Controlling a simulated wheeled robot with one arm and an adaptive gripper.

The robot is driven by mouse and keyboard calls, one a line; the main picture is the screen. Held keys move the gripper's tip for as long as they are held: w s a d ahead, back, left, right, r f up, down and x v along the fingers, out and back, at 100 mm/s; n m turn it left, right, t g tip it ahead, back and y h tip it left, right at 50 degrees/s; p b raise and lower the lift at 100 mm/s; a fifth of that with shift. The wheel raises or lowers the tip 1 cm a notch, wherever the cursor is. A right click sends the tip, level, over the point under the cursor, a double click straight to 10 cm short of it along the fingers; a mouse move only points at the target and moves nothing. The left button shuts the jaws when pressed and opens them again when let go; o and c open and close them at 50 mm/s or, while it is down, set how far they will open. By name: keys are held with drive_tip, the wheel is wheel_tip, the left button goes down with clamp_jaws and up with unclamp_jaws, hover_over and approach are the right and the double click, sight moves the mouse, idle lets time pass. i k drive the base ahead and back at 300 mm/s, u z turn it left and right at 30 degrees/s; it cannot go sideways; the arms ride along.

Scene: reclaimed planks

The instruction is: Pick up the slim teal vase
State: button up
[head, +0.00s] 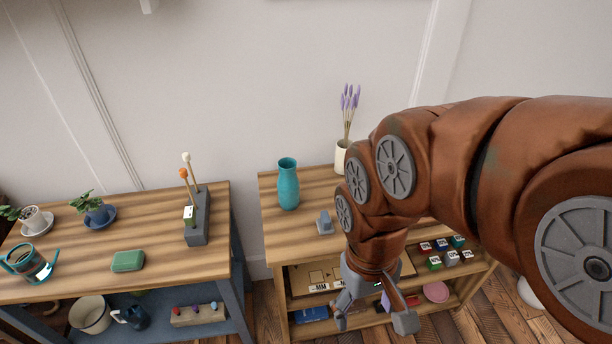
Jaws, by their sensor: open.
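The slim teal vase (288,184) stands upright on the top of the right wooden shelf unit (278,238), near its back left. My gripper (374,326) is open and points down in front of this unit, lower in the picture than the vase and to its right. Nothing shows between its fingers except the shelf behind. The gripper is apart from the vase. My arm hides part of the unit's top and its right side.
A small grey object (324,223) stands right of the vase. A cream pot with lavender (341,156) is behind my arm. Several small blocks (434,263) sit at right. A left table (150,222) holds plants, a green box (128,261) and a grey holder (198,222). A gap separates the two units.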

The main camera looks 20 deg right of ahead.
sight(288, 184)
drive_tip(key=k, duration=0.5)
drive_tip(key=u, duration=1.8)
drive_tip(key=i, duration=1)
drive_tip(key=z, duration=1.95)
drive_tip(key=i, duration=0.5)
drive_tip(key=u, duration=0.05)
